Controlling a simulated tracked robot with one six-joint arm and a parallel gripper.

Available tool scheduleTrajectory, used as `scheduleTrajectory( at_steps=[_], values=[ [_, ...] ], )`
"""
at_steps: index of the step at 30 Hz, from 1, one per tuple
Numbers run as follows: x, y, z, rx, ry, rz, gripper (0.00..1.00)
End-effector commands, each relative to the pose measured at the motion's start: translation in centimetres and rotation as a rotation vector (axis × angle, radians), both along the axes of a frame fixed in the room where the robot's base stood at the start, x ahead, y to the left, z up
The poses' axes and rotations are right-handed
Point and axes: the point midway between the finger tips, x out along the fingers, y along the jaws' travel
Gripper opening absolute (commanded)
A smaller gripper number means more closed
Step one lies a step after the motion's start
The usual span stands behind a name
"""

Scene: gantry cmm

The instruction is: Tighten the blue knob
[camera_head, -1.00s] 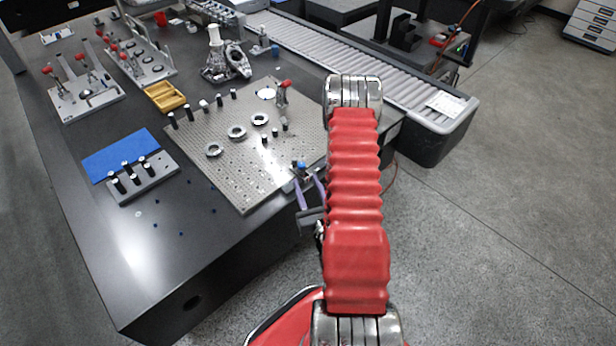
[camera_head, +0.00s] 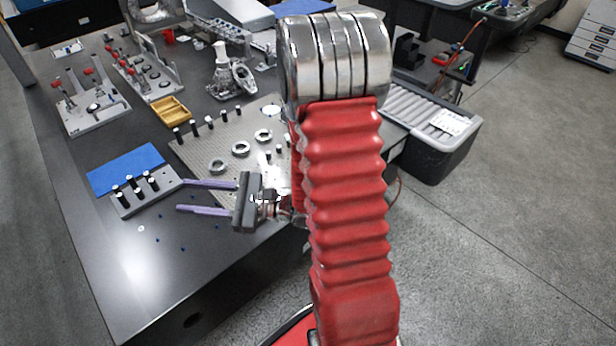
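The blue knob does not show now; my red arm and gripper cover the near right part of the perforated metal plate (camera_head: 228,150). My gripper (camera_head: 181,196) points left, with its two purple fingers spread apart. It is open, with nothing visible between the fingers. The fingers appear in front of the dark table and the plate's near left corner, close to the right end of a grey block. Their height above the table is hard to tell.
The grey block (camera_head: 147,197) carries several black pins beside a blue mat (camera_head: 125,168). Rings and posts stand on the plate. A yellow tray (camera_head: 172,111), clamp fixtures (camera_head: 90,106) and a metal casting (camera_head: 232,77) lie farther back.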

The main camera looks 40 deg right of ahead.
Motion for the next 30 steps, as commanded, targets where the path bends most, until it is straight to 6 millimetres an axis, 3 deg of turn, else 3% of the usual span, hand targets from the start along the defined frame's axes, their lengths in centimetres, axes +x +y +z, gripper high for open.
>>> scheduleTrajectory(
  at_steps=[6,15,22,30],
  values=[
    [-4.1,5.7,2.3,-0.186,-0.052,0.259,0.38],
    [-10.7,10.0,2.8,-0.493,-0.133,0.571,0.38],
    [-15.1,10.6,2.2,-0.767,-0.211,0.767,0.38],
    [-18.5,8.6,1.7,-1.123,-0.327,0.939,0.38]
  ],
)
